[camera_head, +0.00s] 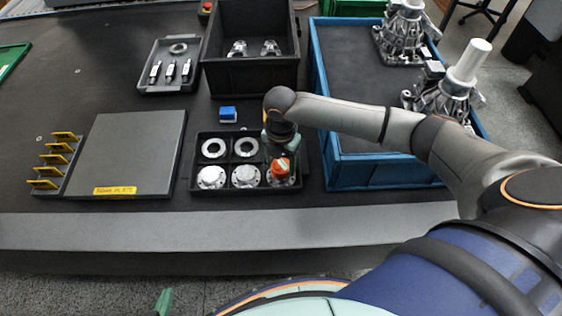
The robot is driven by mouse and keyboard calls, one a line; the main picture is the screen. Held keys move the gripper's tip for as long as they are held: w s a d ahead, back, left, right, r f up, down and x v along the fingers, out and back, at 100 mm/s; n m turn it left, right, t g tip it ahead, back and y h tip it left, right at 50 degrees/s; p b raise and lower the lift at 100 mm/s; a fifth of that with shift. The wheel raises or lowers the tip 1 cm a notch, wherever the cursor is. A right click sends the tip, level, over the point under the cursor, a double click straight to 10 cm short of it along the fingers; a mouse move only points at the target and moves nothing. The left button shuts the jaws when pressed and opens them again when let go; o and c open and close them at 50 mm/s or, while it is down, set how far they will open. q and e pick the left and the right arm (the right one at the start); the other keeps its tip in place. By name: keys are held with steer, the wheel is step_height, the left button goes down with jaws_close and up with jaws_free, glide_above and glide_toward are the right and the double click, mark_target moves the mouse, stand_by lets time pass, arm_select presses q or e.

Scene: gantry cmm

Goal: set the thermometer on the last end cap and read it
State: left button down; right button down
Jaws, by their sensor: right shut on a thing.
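A black tray with compartments (231,163) holds pale metal end caps. In its front row are a left cap (210,178), a middle cap (244,178) and a right cap (283,183). My right gripper (281,150) is over the tray's right column, shut on the orange thermometer (280,167). The thermometer is over the front right cap; I cannot tell whether it touches. Its display is not readable. The back right compartment is mostly hidden by the gripper. A green tip (163,302) at the bottom edge may be my left gripper; its jaws do not show.
Two ring-shaped parts (214,148) lie in the tray's back row. A blue block (228,114) is behind it. A grey plate (128,152) and yellow-tabbed rack (54,160) are left. A blue-walled crate (372,172) stands right, under my right arm. Black bin (250,76) stands behind.

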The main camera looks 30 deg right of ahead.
mark_target(281, 166)
steer(key=shift+f, duration=0.1)
steer(key=shift+c, duration=0.4)
jaws_free()
step_height(281, 166, up, 12)
steer(key=p, duration=0.1)
stand_by(0.6)
